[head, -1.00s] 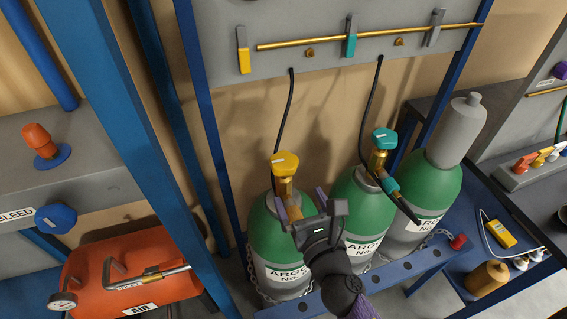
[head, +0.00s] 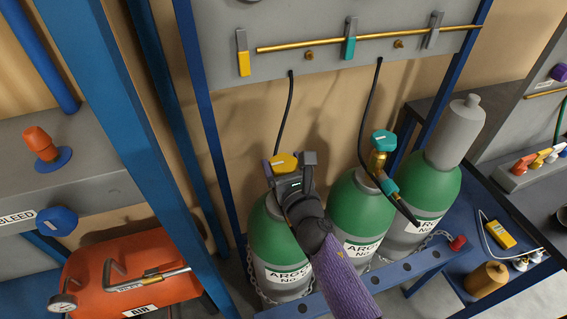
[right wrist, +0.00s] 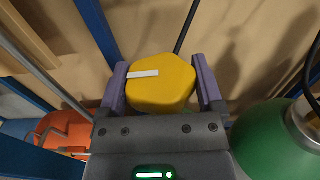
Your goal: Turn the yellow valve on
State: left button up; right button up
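The yellow valve knob (head: 284,159) sits on top of the left green cylinder. In the right wrist view the knob (right wrist: 162,84), with a white mark on its top, lies between my fingers. My right gripper (head: 290,168) is at the knob from the front, one finger on each side. In the right wrist view my right gripper (right wrist: 162,88) looks open, its purple fingers very close to the knob's sides; I cannot tell whether they touch. The valve's stem is hidden behind the gripper. My left gripper is not in view.
A teal-knobbed valve (head: 383,142) tops the middle cylinder, close to the right. A panel above carries a yellow lever (head: 243,54), a teal lever (head: 350,40) and a brass pipe (head: 290,45). A blue post (head: 135,130) and an orange tank (head: 125,275) stand left.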

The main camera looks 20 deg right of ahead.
jog(key=c, duration=0.7)
jog(key=shift+c, duration=0.2)
